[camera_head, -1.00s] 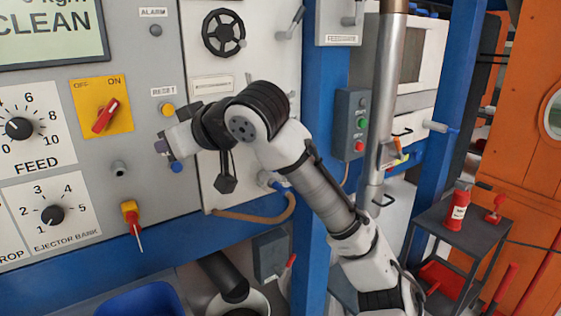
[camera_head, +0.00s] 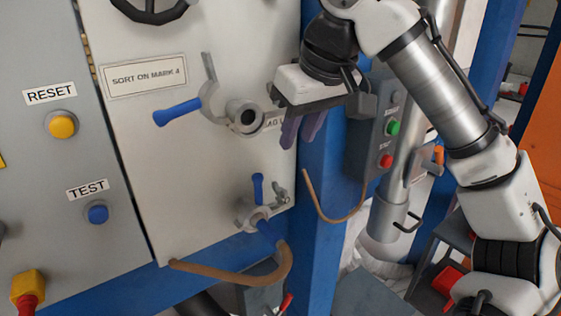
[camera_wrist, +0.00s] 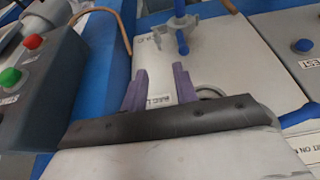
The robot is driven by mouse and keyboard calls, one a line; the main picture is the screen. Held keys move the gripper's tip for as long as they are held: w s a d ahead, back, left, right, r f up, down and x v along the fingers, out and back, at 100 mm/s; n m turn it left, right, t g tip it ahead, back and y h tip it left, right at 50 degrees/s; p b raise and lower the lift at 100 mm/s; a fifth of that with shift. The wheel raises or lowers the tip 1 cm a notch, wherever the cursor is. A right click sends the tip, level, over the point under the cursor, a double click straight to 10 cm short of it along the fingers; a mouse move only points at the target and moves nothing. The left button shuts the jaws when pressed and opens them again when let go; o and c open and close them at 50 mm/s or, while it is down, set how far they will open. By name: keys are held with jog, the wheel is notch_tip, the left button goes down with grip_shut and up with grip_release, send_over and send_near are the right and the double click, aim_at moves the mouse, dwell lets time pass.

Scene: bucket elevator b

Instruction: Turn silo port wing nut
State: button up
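No part is labelled as the silo port wing nut, so I cannot tell which it is. A grey round port fitting (camera_head: 245,115) with a lever and blue handle (camera_head: 178,112) sits on the pale panel, left of my gripper (camera_head: 299,140). A smaller grey fitting (camera_head: 254,214) with an upright blue handle is lower on the panel; it also shows in the wrist view (camera_wrist: 182,38). My gripper (camera_wrist: 158,72) is open and empty, its purple fingers apart, near the panel's right edge. The port fitting is partly hidden behind my gripper in the wrist view.
A grey box (camera_head: 375,140) with green and red buttons stands close right of my gripper, beyond a blue post (camera_head: 322,220). A brown hose (camera_head: 240,277) hangs under the lower fitting. RESET (camera_head: 62,125) and TEST (camera_head: 97,213) buttons are on the left panel.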

aim_at(279, 185)
jog(key=x, duration=1.4)
jog(key=shift+w+r, duration=0.2)
jog(key=shift+w, duration=0.1)
grip_shut()
